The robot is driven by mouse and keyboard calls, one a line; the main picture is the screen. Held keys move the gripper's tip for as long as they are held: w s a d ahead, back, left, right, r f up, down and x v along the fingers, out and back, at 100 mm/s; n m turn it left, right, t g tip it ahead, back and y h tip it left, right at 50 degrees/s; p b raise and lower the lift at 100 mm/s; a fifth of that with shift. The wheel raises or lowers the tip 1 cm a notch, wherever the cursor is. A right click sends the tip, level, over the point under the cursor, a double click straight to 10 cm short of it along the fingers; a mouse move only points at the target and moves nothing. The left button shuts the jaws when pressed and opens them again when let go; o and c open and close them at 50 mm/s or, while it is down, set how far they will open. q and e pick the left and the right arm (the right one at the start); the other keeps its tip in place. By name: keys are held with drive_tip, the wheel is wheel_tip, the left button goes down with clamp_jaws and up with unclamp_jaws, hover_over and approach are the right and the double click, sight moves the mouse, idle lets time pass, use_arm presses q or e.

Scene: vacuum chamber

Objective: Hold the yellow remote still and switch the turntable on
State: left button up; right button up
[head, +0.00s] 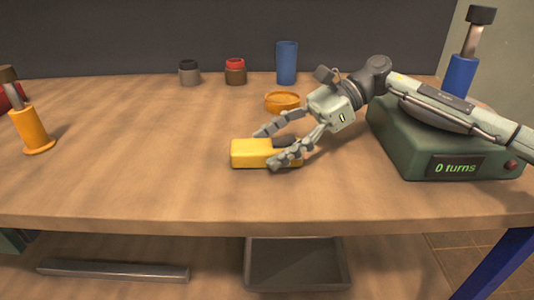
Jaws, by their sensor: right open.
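The yellow remote (250,153) lies flat on the wooden table (150,185), near its middle. My right gripper (268,150) is open, with one finger behind the remote and one in front of it; whether they touch it I cannot tell. A dark part on the remote's top shows between the fingers. The turntable (402,150) is a green box at the right, with a display reading "0 turns" and a red button (511,165). My right arm passes over it and hides part of its round top. My left gripper is not in view.
Behind the gripper are an orange dish (282,101), a blue cup (287,62) and two small jars (235,71), (189,72). An orange-based post (34,130) stands at left, a blue one (461,76) at the back right. The front left of the table is clear.

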idle(0.3)
drive_tip(key=c, duration=0.8)
drive_tip(key=o, duration=1.1)
drive_tip(key=shift+o, duration=0.2)
drive_tip(key=c, duration=1.2)
drive_tip(key=shift+c, duration=0.2)
